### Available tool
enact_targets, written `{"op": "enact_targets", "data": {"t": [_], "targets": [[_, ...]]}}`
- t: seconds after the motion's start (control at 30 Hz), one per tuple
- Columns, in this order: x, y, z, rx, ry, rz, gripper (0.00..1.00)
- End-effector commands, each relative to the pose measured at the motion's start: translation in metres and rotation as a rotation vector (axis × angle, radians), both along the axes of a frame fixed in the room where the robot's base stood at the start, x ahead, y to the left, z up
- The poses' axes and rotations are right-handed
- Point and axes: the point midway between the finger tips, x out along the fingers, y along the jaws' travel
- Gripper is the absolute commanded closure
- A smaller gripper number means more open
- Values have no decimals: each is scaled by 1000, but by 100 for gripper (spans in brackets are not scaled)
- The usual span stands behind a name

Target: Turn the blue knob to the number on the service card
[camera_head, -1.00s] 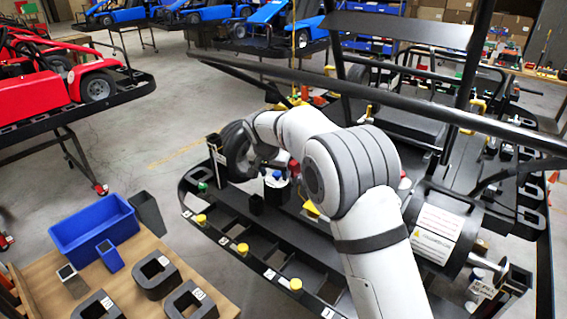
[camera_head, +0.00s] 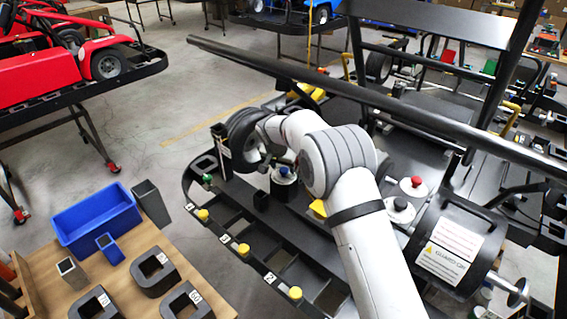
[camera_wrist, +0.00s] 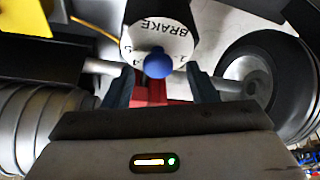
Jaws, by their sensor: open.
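The blue knob (camera_wrist: 158,63) sits in front of a white dial face (camera_wrist: 155,42) marked BRAKE in the wrist view. The word appears upside down, and digits lie along the dial's lower edge, partly hidden by the knob. My gripper (camera_wrist: 161,86) is open, with one dark finger at each side, just below the knob. The knob is between the finger lines, with no clear contact. A blue-topped white part (camera_head: 284,173) shows beside my arm in the head view; I cannot tell whether it is the same knob. No service card number is readable.
A white warning label (camera_head: 450,246) is on a black drum at the right. Black bars cross above my arm. A wooden table (camera_head: 140,245) with a blue bin (camera_head: 97,219) is at lower left. A dark wheel (camera_wrist: 262,82) stands right of the knob in the wrist view.

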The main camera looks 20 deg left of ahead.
Motion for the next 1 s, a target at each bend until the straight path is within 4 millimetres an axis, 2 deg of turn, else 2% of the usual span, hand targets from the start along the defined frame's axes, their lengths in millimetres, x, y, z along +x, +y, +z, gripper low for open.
{"op": "enact_targets", "data": {"t": [0.37, 0.9, 1.0], "targets": [[5, -3, -8, 1, -1, -4, 48], [6, -4, -8, 0, -1, -5, 90], [7, -1, -7, 2, -2, -7, 92]]}}
